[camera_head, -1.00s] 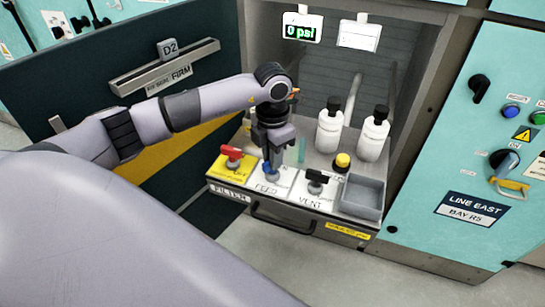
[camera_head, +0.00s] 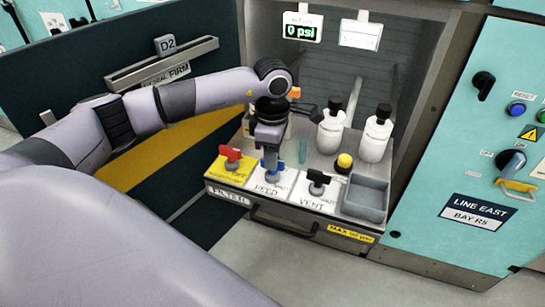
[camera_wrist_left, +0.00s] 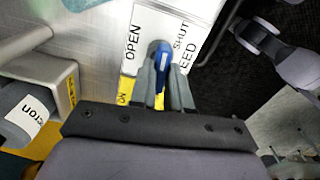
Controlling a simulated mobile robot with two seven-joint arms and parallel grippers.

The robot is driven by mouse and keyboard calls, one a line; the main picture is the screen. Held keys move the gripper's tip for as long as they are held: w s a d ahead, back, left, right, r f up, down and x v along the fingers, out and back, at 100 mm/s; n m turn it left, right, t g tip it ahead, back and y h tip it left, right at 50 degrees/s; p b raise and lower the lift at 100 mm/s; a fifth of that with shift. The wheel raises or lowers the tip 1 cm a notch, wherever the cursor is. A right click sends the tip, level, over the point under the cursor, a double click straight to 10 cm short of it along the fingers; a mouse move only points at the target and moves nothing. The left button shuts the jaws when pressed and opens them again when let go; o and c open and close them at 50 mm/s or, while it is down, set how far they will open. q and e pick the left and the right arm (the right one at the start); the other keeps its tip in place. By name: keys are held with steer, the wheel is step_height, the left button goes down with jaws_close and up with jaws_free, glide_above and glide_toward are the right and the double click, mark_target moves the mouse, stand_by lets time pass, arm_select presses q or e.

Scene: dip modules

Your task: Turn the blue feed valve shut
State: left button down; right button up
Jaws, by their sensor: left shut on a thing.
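The blue feed valve handle (camera_wrist_left: 162,57) sits on the white FEED plate (camera_wrist_left: 190,12), with OPEN printed to its left and SHUT to its right in the left wrist view. My left gripper (camera_wrist_left: 161,88) is shut on the handle, with one finger on each side. In the head view my left gripper (camera_head: 270,165) reaches straight down onto the blue handle (camera_head: 272,177), which its fingers partly hide. Which mark the handle points to is hard to tell. My right gripper is not in view.
A red-handled valve (camera_head: 231,154) stands left of the feed valve, and a black vent valve handle (camera_head: 318,178) stands right. A yellow knob (camera_head: 344,161), a grey tray (camera_head: 366,196) and two white bottles (camera_head: 375,137) are further right. The display (camera_head: 300,29) reads 0 psi.

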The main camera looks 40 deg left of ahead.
arm_select(q)
steer(key=shift+m, duration=0.6)
steer(key=shift+r, duration=0.1)
steer(key=c, duration=1.1)
jaws_free()
step_height(320, 180, up, 7)
steer(key=shift+r, duration=0.1)
